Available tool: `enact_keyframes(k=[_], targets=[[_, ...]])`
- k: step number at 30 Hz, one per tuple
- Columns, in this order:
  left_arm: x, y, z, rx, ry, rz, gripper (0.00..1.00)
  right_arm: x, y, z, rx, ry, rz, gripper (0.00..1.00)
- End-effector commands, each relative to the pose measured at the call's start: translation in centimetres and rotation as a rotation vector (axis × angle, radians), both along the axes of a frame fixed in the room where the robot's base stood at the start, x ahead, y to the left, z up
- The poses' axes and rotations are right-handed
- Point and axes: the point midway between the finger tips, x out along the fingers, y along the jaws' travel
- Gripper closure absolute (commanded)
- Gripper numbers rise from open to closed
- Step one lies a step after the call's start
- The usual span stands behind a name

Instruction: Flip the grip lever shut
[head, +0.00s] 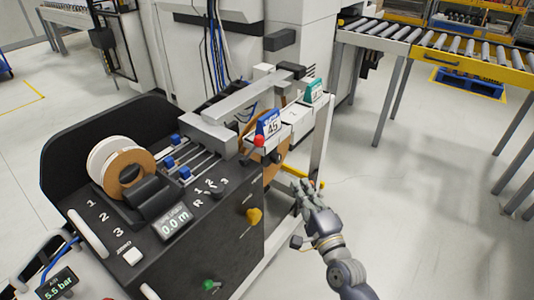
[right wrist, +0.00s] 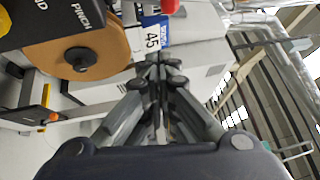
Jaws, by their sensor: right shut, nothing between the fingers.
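A small lever with a red ball knob (head: 259,140) stands beside the blue "45" tag (head: 272,127) on the edge-banding machine (head: 225,245). The red knob (right wrist: 168,5) is cut by the top edge of the right wrist view, next to the "45" tag (right wrist: 152,36). No readable label marks it as the grip lever. My right gripper (head: 303,186) is shut and empty, in front of the machine's right side and below the red knob in the head view. In the right wrist view its fingertips (right wrist: 160,66) are together, apart from the knob. My left gripper is not in view.
A yellow knob (head: 254,215) and a green knob (head: 208,285) sit on the machine's front. A brown tape roll (right wrist: 80,52) is left of my fingers in the wrist view. A roller conveyor (head: 440,50) stands behind right.

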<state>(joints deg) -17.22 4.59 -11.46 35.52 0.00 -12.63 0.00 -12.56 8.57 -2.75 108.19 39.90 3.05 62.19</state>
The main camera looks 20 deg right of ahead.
Motion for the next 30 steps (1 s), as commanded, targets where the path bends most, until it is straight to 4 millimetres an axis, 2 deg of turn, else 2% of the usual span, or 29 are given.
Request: enact_keyframes(k=[4, 13, 17, 23, 30], targets=[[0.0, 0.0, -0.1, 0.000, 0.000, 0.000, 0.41, -0.1, -0.1, 1.4, 0.037, -0.029, 0.002, 1.00], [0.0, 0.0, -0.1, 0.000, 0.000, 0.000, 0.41, 0.0, -0.1, 1.5, 0.036, -0.029, 0.002, 1.00], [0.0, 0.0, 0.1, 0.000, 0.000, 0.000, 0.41, 0.6, -0.1, 1.6, 0.036, -0.029, 0.002, 1.00], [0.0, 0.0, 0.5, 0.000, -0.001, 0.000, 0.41, 3.4, 0.1, 2.2, 0.034, -0.031, 0.002, 1.00], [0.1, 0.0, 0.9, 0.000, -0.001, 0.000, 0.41, 8.0, 0.4, 2.9, 0.034, -0.029, 0.002, 1.00]])
